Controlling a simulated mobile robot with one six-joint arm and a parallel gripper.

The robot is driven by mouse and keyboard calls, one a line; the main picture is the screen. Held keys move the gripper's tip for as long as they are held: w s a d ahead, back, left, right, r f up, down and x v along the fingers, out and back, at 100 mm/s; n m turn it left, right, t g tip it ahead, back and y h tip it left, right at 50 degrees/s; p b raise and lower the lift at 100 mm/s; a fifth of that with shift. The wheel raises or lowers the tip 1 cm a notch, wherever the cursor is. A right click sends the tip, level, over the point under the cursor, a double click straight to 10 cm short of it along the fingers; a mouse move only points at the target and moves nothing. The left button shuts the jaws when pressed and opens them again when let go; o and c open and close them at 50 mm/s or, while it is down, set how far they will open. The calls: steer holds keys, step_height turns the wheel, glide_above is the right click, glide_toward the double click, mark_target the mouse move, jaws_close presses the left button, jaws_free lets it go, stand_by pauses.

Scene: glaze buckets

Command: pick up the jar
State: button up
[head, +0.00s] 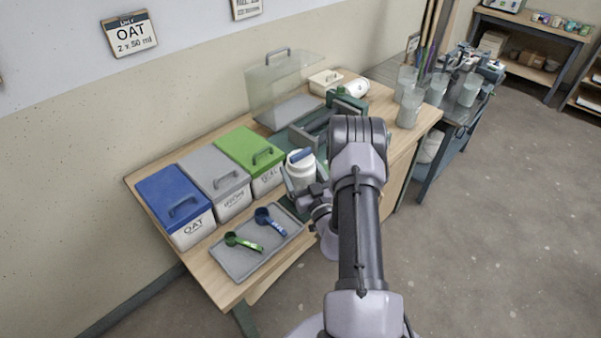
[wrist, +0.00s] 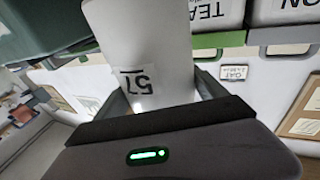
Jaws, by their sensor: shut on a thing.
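The jar (head: 301,172) is white, with a blue piece across its top. It stands about upright at the front of the bench, right of the green-lidded bin. My gripper (head: 303,190) is shut on the jar, its fingers on either side of the body. In the wrist view the jar (wrist: 145,45) fills the space between the fingers of my gripper (wrist: 160,90) and carries a label with "57", upside down. The jar's base is hidden in the head view, so I cannot tell whether it touches the bench.
Bins with blue (head: 172,195), grey (head: 214,173) and green (head: 250,149) lids stand left of the jar. A grey tray (head: 240,268) with a green scoop (head: 243,242) and a blue scoop (head: 269,221) lies in front. A clear cover (head: 284,80) stands behind. Clear beakers (head: 409,106) stand at the right.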

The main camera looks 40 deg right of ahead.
steer(key=s+a+r+p, duration=0.1)
steer(key=s+a, duration=0.2)
steer(key=s, duration=1.2)
step_height(320, 180, up, 6)
steer(key=p, duration=0.6)
steer(key=shift+s, duration=0.25)
steer(key=shift+a+r, duration=0.1)
steer(key=shift+r, duration=0.05)
